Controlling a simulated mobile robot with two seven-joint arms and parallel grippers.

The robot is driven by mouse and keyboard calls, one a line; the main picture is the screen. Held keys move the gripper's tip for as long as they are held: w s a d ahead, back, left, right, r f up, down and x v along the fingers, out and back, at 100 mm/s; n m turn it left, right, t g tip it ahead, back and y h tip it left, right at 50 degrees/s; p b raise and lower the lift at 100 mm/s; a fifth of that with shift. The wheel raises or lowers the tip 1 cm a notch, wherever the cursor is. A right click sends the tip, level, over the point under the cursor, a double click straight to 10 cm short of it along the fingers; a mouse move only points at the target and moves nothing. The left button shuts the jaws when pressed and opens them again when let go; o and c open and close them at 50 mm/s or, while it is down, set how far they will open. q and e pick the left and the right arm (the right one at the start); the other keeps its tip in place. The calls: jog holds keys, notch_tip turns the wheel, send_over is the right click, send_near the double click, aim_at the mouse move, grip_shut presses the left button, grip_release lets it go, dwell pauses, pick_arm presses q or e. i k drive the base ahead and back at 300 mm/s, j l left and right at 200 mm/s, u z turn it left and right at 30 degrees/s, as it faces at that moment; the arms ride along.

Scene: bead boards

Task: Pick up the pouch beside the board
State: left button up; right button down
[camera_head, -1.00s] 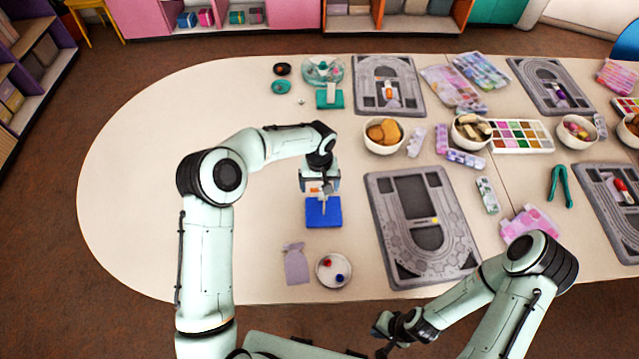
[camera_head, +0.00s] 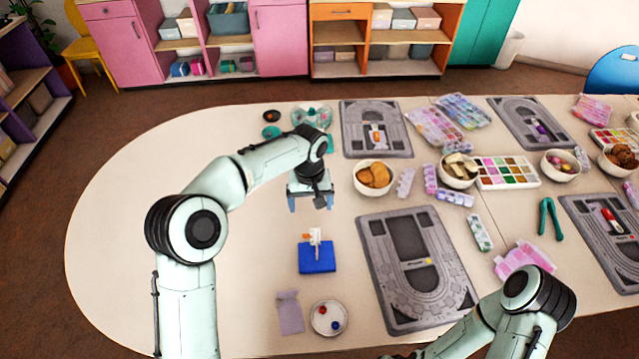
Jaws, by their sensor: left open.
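A small greyish-lilac pouch (camera_head: 290,313) lies flat on the table at the front. It is left of the near grey bead board (camera_head: 418,268), with a small round dish between them. My left gripper (camera_head: 311,203) is open and empty. It is above the table, farther back than the pouch and behind a blue block. My right arm comes in at the lower right. Its gripper is not visible at the bottom edge.
A blue block with a small orange and white item on top (camera_head: 317,257) stands between my left gripper and the pouch. The white dish (camera_head: 327,318) holds a red and a blue bead. A bowl of tan pieces (camera_head: 374,178) stands behind the board. The table's left end is clear.

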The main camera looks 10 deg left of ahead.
aim_at(290, 318)
jog(key=k, duration=1)
